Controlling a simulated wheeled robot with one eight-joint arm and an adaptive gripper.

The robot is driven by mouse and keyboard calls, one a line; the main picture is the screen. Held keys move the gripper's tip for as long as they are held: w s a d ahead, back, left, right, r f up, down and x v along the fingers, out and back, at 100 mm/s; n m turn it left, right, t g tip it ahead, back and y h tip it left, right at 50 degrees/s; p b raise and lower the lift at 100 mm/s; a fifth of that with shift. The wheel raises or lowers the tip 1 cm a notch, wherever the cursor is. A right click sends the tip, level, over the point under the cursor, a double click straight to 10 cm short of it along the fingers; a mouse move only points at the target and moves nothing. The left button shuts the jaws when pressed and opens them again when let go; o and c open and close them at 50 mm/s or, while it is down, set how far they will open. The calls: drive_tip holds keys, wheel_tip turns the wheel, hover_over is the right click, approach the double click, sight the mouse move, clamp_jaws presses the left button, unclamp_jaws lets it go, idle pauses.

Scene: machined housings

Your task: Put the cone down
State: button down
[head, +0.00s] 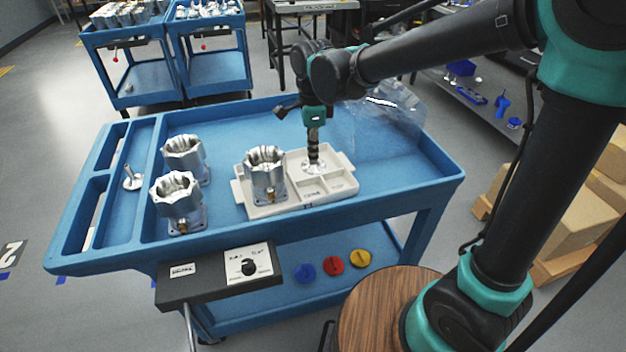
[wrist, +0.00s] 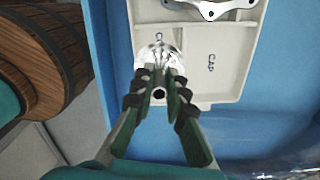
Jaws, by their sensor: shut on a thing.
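My gripper (head: 313,150) points down over the right part of a pale sorting tray (head: 240,196) on the blue cart. It is shut on the cone (head: 314,167), a shiny metal part with a round, flared lower end. In the wrist view, my fingers (wrist: 160,84) close around its narrow stem, and the flared cone (wrist: 158,57) shows beyond them. The cone is over or in a tray compartment and partly covers a printed label. I cannot tell whether it touches the floor. The neighbouring compartment (wrist: 210,80) is marked CAP and is empty.
A machined housing (head: 265,172) stands in the tray's left part. Two more housings (head: 185,158) (head: 178,200) stand left of the tray. A metal disc with a stem (head: 132,178) lies farther left. A clear plastic sheet or bag (head: 392,118) is behind the tray, right.

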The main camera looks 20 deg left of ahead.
wheel_tip(320, 180, down, 10)
drive_tip(key=shift+r, duration=0.1)
idle(0.4)
drive_tip(key=c, duration=1.6)
unclamp_jaws()
drive_tip(key=shift+o, duration=0.2)
wheel_tip(320, 180, up, 12)
